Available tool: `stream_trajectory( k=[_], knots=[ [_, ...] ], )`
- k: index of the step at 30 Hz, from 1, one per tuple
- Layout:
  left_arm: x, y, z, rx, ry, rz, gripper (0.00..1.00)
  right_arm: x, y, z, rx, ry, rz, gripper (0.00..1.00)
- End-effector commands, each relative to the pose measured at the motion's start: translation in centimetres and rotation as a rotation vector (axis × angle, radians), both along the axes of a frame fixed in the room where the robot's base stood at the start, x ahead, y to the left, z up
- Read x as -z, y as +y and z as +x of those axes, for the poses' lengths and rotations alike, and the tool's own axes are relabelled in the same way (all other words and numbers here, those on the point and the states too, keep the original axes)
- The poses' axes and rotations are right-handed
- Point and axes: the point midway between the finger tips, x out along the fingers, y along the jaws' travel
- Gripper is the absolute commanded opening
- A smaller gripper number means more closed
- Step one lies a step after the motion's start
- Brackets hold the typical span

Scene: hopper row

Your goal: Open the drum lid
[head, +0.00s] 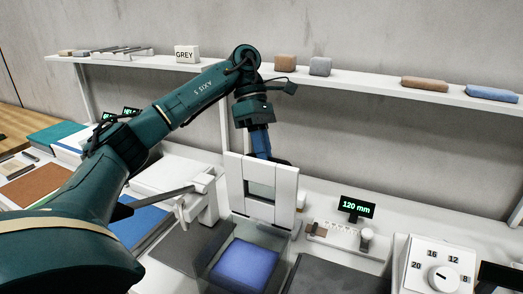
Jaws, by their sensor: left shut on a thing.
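A white framed panel (286,198) with a window stands upright near the middle of the bench, behind a see-through section with a blue block (244,265). It may be the drum lid, but I cannot tell for certain. My left gripper (266,160) is at the panel's top edge, at the end of a green arm that reaches in from the left and bends down. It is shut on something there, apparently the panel. Its fingertips are hidden, so the exact contact does not show. My right gripper is not in view.
A white machine with a lever (168,197) stands left of the panel. A 120 mm display (357,208) and a white dial box (444,270) stand to the right. A shelf (372,82) with several blocks and a GREY box (187,54) runs along the wall.

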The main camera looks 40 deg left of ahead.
Motion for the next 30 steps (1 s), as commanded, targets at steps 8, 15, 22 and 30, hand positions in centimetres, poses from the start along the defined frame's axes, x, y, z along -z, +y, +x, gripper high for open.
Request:
stream_trajectory(
  k=[8,15,22,30],
  knots=[
    [0.6,0.0,-0.1,0.003,0.015,0.009,0.23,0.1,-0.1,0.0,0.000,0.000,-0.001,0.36],
    [0.3,0.0,-0.1,0.002,0.008,0.005,0.37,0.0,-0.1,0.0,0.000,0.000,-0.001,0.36],
    [0.1,0.1,0.0,0.001,0.005,0.004,0.37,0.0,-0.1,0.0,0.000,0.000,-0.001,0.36],
    [-2.1,1.1,0.5,-0.001,0.000,0.004,0.37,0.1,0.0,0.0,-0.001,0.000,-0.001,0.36]
  ],
)
